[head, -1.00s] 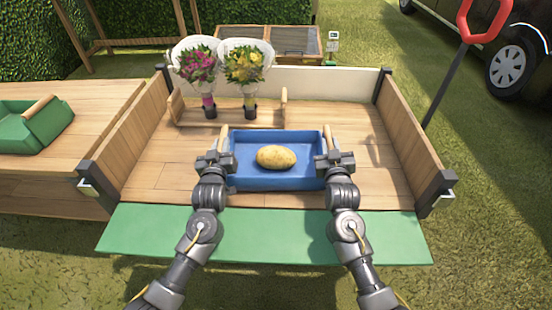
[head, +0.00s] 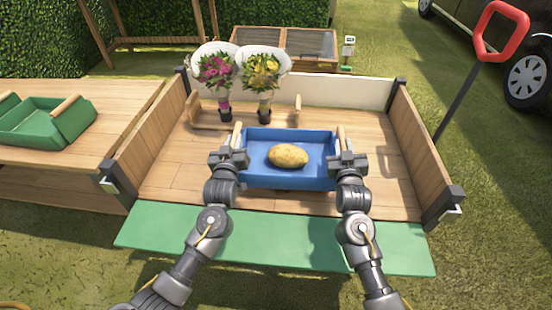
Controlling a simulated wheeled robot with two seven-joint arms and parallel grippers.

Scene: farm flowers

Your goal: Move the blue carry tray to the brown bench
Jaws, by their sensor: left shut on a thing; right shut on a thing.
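The blue carry tray (head: 262,180) is in the middle of the head view, over the wooden bed of a cart, with a potato (head: 288,156) in it. My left gripper (head: 234,150) is shut on the tray's left side handle. My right gripper (head: 343,152) is shut on its right side handle. The tray is level; I cannot tell whether it touches the bed. The brown bench (head: 115,90) is at the left, beside the cart, with a green tray (head: 45,135) on its top.
A wooden holder (head: 196,117) with two flower bouquets (head: 217,70) (head: 262,72) stands behind the tray. The cart's side walls (head: 415,150) rise left and right, and its green flap (head: 160,232) is lowered in front. The bench's right part is clear. A red-handled tool (head: 503,12) stands at the right.

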